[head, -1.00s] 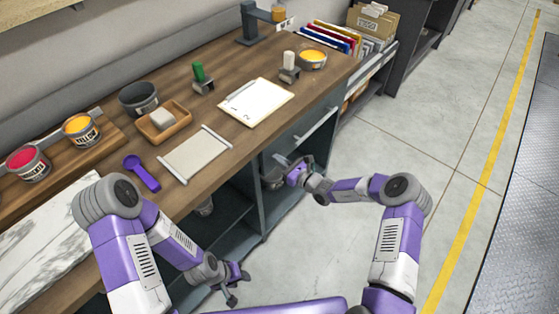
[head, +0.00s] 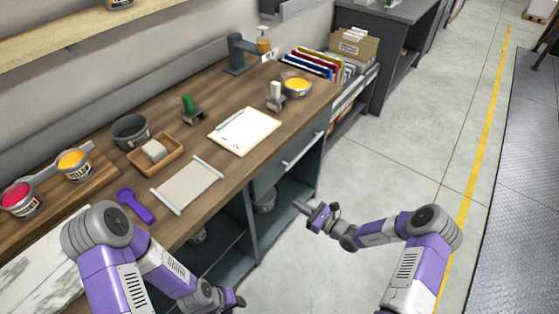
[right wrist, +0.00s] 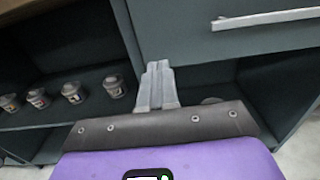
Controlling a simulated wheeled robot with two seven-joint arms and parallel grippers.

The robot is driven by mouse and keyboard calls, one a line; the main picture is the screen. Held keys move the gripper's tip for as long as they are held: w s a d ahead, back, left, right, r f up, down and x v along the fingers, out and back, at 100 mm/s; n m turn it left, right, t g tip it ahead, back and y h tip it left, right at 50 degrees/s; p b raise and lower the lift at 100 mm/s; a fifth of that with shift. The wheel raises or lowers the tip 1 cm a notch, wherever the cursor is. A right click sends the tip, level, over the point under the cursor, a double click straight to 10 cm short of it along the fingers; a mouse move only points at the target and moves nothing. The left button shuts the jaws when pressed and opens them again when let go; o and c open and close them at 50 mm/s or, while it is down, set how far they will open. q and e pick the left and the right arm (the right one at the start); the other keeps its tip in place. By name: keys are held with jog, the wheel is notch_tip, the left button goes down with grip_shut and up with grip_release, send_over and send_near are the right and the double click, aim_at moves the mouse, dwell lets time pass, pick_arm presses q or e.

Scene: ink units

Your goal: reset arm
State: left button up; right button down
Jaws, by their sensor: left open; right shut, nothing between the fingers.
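My right gripper (head: 304,208) is shut and empty, over the floor just in front of the desk's lower shelves in the head view. Its closed fingers also show in the right wrist view (right wrist: 157,86), pointing at the cabinet front below a drawer. My left gripper (head: 238,303) is low at the bottom edge of the head view, in front of the desk; its fingers are partly cut off there, and it holds nothing that I can see.
The wooden desk (head: 225,188) bears paint cans, a clipboard (head: 243,131), a purple scoop (head: 136,206) and stamps. A drawer (right wrist: 232,30) with a bar handle is close to my right gripper; several small cans stand on a shelf beside it. The floor (head: 400,150) at right is clear.

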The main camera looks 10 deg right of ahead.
jog(key=s+a+f+n+g, duration=0.3)
jog(key=s+a+n+g, duration=0.25)
jog(key=s, duration=0.25)
jog(key=s+a+f+n+g, duration=0.4)
jog(key=s+a+g, duration=0.15)
jog(key=s, duration=0.25)
jog(key=s+d+f+n+h, duration=0.1)
jog(key=s+d+n+h, duration=0.1)
jog(key=s+n+h, duration=0.2)
jog(key=s+d+f+n+g+h, duration=0.1)
jog(key=s+n+h, duration=0.3)
jog(key=n, duration=0.7)
jog(key=shift+s+d+f+g, duration=0.3)
jog(key=shift+s+d+f, duration=0.3)
jog(key=shift+s, duration=0.75)
jog(key=shift+a, duration=0.15)
